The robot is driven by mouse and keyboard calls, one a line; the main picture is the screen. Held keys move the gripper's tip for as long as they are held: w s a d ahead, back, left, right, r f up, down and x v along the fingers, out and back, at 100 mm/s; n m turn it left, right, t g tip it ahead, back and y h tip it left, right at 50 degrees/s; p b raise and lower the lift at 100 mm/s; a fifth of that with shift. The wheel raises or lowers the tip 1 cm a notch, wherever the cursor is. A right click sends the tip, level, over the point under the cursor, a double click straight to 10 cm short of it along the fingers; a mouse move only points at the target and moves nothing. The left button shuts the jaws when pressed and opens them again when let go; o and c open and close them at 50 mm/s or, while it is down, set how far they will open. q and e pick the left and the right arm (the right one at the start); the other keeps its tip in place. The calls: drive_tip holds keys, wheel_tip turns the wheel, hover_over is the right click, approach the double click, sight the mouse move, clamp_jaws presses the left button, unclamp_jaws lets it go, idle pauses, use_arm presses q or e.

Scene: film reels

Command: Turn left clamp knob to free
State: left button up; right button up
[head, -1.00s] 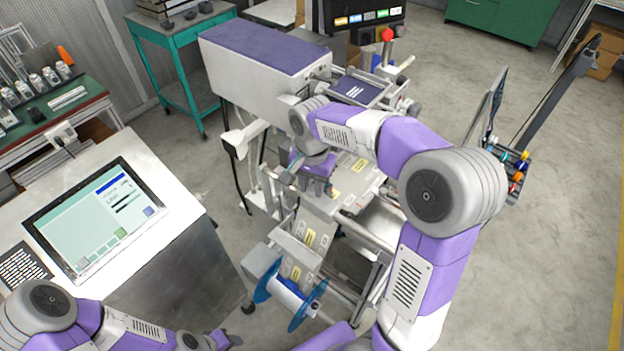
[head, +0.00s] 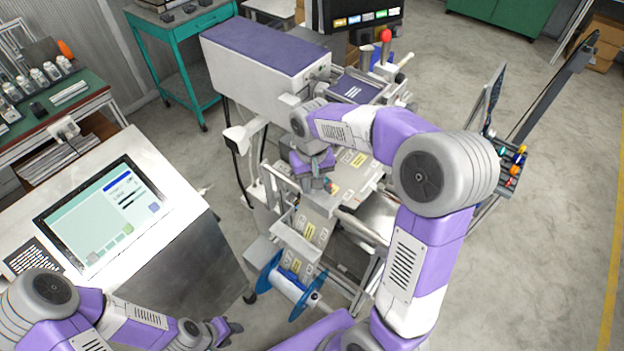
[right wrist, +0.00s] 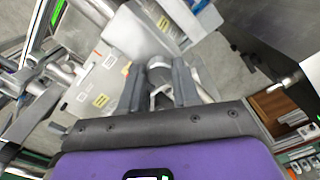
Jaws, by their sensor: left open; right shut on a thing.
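My right arm reaches over the labelling machine (head: 250,60) from the right. My right gripper (head: 318,186) is low at the front of the machine, over its web of yellow-marked labels. In the right wrist view the fingers of this gripper (right wrist: 158,88) close around a small pale grey metal part (right wrist: 160,72), seemingly the clamp knob. The gripper covers most of it, so its turned position cannot be read. My left gripper (head: 229,328) is open and empty at the bottom, away from the machine.
A blue-flanged reel (head: 289,290) sits on the machine's lower front. A console with a touchscreen (head: 100,215) stands to the left, near my left arm. A teal cart (head: 165,60) is behind.

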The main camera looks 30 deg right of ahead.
idle(0.3)
drive_tip(key=o, duration=1.1)
drive_tip(key=shift+c, duration=0.2)
wheel_tip(320, 180, up, 8)
drive_tip(key=shift+f+p, duration=0.2)
drive_tip(key=shift+p, duration=0.5)
